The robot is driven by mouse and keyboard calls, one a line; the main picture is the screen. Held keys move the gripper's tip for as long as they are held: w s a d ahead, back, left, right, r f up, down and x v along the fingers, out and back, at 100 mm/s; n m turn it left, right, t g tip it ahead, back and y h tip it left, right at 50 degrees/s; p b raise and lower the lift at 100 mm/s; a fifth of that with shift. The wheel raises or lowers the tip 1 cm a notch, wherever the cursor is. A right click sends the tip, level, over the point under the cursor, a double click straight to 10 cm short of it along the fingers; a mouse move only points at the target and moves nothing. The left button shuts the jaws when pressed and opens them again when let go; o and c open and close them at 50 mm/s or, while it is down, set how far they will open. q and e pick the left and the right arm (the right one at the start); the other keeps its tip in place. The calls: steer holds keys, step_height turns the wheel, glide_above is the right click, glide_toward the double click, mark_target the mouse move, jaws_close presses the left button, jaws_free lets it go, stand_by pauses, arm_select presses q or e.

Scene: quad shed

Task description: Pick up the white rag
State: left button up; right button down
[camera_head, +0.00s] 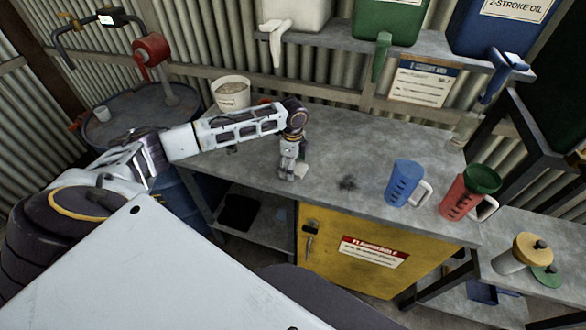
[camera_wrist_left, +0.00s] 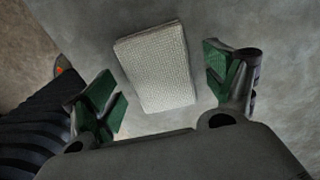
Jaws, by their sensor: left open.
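The white rag (camera_wrist_left: 154,66) is a folded, textured pad lying flat on the grey bench top. In the head view only a pale edge of the rag (camera_head: 303,169) shows, mostly hidden by my left gripper. My left gripper (camera_head: 289,176) points down at the bench near its front edge. In the left wrist view the gripper (camera_wrist_left: 162,82) is open, with green-padded fingers on both sides of the rag. The fingers appear apart from the rag, and nothing is held. My right gripper is not in view.
A blue jug (camera_head: 404,184) and a red jug (camera_head: 466,192) with a green funnel stand to the right on the bench (camera_head: 340,140). A white bucket (camera_head: 231,93) is at the back left, near my left arm. A yellow cabinet (camera_head: 350,245) is below.

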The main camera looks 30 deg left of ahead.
arm_select(q)
steer(key=shift+c, duration=0.3)
steer(key=c, duration=1)
steer(key=shift+o, duration=0.2)
steer(key=shift+r, duration=0.1)
step_height(320, 180, up, 10)
steer(key=shift+b, duration=0.45)
